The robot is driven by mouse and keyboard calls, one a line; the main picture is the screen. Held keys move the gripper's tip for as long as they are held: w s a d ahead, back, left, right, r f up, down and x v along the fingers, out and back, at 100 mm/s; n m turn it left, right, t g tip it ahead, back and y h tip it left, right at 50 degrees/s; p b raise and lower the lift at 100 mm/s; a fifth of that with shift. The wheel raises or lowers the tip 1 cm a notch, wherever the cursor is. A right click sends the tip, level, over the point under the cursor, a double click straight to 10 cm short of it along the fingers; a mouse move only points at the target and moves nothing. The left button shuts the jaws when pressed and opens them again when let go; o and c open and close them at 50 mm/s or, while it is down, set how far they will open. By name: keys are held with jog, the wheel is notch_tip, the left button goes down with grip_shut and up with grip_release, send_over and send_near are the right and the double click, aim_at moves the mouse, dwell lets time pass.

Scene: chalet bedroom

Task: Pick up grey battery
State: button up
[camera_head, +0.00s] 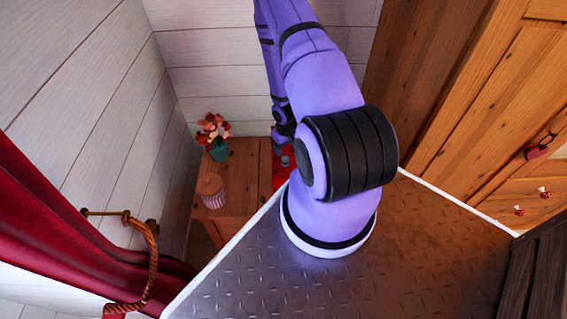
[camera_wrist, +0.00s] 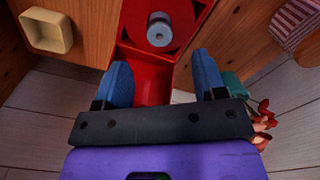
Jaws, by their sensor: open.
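The grey battery (camera_wrist: 159,30) stands in a red tray or box (camera_wrist: 133,38) at the top middle of the wrist view. It looks like a small grey cylinder seen from above. My gripper (camera_wrist: 162,68) is open, with its two blue fingers apart and nothing between them except the red surface behind. The battery lies beyond the fingertips, roughly in line with the gap. In the head view a small grey piece shows on the red item (camera_head: 279,170) beside my arm, partly hidden.
A wooden table (camera_head: 245,180) carries the red item, a flower vase (camera_head: 219,150) and a striped jar (camera_head: 211,191). In the wrist view, the jar (camera_wrist: 300,24) is top right and a beige square bowl (camera_wrist: 46,31) top left. White plank walls stand close behind the table; a red curtain hangs left.

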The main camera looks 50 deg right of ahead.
aim_at(285, 158)
jog(key=shift+w+d+f, duration=0.1)
jog(key=shift+f, duration=1.95)
jog(key=shift+w+d+f, duration=0.1)
jog(key=shift+f, duration=1.9)
jog(key=shift+a, duration=0.1)
jog(key=c, duration=1)
